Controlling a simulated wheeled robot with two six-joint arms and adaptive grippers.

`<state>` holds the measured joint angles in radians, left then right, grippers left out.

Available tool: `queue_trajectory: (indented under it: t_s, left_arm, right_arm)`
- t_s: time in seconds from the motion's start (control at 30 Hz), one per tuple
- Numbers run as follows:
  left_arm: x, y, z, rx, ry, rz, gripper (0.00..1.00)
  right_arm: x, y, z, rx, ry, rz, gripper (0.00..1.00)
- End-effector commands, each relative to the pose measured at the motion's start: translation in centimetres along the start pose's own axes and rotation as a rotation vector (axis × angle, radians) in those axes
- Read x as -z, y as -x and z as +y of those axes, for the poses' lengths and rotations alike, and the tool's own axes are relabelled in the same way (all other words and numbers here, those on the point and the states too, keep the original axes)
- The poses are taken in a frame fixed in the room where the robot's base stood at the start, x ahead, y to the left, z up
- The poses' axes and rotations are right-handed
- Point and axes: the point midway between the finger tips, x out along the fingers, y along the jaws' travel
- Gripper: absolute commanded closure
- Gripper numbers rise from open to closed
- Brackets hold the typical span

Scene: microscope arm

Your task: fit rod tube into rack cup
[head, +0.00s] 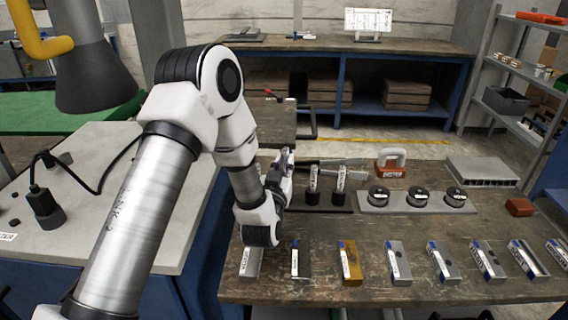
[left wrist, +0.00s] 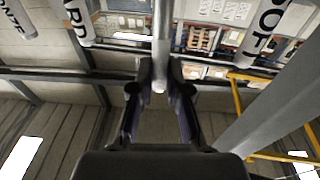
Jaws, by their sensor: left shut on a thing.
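My left gripper (head: 284,168) is over the work table, beside the left end of a dark rack (head: 315,203). Two white labelled tubes (head: 313,183) with dark ends stand at the rack. In the left wrist view, my left gripper (left wrist: 161,78) is shut on a slim grey rod tube (left wrist: 162,35), which runs up between the fingers. Other labelled tubes also show there, one reading "SOFT" (left wrist: 264,32) and one ending in "ARD" (left wrist: 78,20). The held tube is hardly visible in the head view, and I cannot tell how it sits relative to a rack cup. My right gripper is out of view.
Right of the rack, a grey plate (head: 399,207) carries three black round pieces. A red block with a pale handle (head: 391,164) stands behind it. Several labelled blocks line the front edge, including a brass-coloured one (head: 351,268). The far right table has a finned grey plate (head: 483,170).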

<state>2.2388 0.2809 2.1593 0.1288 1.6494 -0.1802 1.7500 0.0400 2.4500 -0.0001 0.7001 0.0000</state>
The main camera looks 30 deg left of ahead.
Motion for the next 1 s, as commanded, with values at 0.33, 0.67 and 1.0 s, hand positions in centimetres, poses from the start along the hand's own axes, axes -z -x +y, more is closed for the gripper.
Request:
queue_trajectory:
  t_s: [0.33,0.67,1.0]
  left_arm:
    - [-0.8,0.1,0.0,0.000,0.000,0.000,1.00]
    - [-1.7,0.2,0.0,0.000,0.000,0.000,1.00]
    - [-2.5,0.3,0.0,0.000,0.000,0.000,1.00]
  right_arm:
    - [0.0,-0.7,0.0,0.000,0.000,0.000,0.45]
    - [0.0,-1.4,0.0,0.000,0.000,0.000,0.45]
    - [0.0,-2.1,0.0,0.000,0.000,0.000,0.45]
